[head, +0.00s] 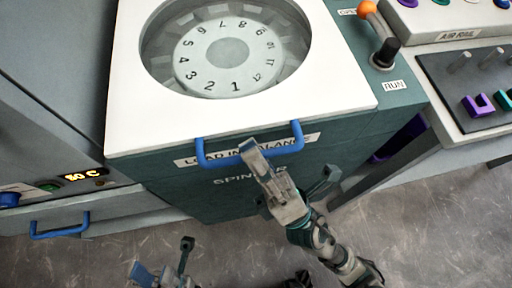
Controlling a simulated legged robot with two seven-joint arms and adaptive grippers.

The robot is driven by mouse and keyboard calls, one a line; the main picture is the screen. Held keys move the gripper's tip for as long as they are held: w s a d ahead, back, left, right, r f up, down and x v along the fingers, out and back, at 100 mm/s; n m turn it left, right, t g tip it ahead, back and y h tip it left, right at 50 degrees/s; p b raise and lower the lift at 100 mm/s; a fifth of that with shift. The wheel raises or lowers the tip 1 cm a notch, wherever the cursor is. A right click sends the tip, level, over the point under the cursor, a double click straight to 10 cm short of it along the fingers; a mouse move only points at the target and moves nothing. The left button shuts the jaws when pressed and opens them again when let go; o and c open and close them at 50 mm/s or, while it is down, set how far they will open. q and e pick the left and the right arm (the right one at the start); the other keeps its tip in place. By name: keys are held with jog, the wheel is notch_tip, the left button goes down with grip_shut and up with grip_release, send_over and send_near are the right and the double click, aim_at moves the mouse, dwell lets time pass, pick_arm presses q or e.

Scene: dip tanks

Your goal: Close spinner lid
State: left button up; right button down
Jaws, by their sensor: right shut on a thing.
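The spinner (235,181) is a green cabinet in the middle of the head view. Its white lid (130,110) lies flat or nearly flat over the top; I cannot tell whether a gap remains under it. A round window in the lid shows a numbered dial (228,54). A blue bar handle (297,137) is at the lid's front edge. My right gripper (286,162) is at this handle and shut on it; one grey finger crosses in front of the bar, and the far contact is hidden. My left gripper (164,256) is open and empty, low over the floor.
An orange-tipped lever (375,25) and a RUN label (394,86) are right of the lid. A bench with purple and green holders (478,105) stands further right. A grey cabinet with a blue drawer handle (60,230) is at left. Floor is clear in front.

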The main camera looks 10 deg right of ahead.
jog(key=c, duration=1.3)
grip_release()
jog(key=shift+w+a+f, duration=0.1)
jog(key=shift+w+f, duration=0.1)
jog(key=shift+f, duration=0.4)
jog(key=shift+o, duration=0.6)
jog(key=shift+w, duration=0.1)
jog(key=shift+r, duration=0.15)
jog(key=shift+r, duration=0.1)
jog(key=v, duration=1.2)
